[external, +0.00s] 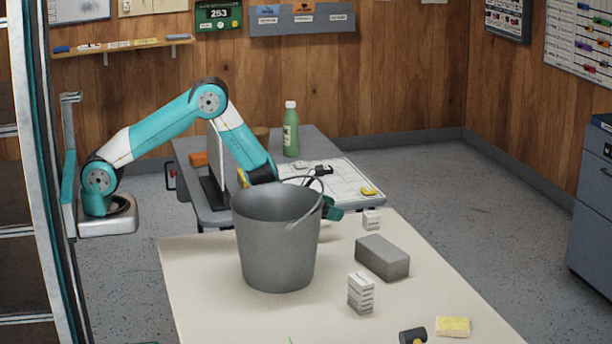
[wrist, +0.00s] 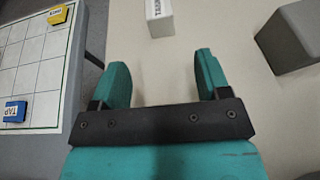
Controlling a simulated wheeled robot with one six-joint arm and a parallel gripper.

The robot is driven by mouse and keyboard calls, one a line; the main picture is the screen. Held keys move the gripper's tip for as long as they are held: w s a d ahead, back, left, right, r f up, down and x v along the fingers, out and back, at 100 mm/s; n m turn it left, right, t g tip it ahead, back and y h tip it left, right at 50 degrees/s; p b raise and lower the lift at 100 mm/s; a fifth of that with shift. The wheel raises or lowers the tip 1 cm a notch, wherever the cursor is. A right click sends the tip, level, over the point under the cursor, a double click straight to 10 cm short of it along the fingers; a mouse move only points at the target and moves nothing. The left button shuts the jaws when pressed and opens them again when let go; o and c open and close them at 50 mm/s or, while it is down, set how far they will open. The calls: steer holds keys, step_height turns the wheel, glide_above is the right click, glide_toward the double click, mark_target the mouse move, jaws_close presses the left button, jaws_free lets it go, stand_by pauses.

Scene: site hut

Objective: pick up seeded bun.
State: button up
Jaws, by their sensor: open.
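I cannot make out a seeded bun for certain in either view. A small brown rounded shape (external: 261,132) shows at the back of the grey desk, partly behind my arm, too little of it to name. My gripper (wrist: 162,70) is open and empty in the wrist view, its two teal fingers apart over the pale table. In the external view it is mostly hidden behind the grey bucket (external: 277,245); a teal part (external: 334,213) shows at the bucket's right edge.
The cream table (external: 200,290) bears a small white box (external: 371,220), a grey block (external: 382,257), a white labelled box (external: 361,293), a yellow sponge (external: 453,326) and a dark cylinder (external: 412,336). A green bottle (external: 291,135) and gridded board (external: 345,180) are on the desk behind.

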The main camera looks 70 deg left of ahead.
steer(key=shift+o, duration=1.4)
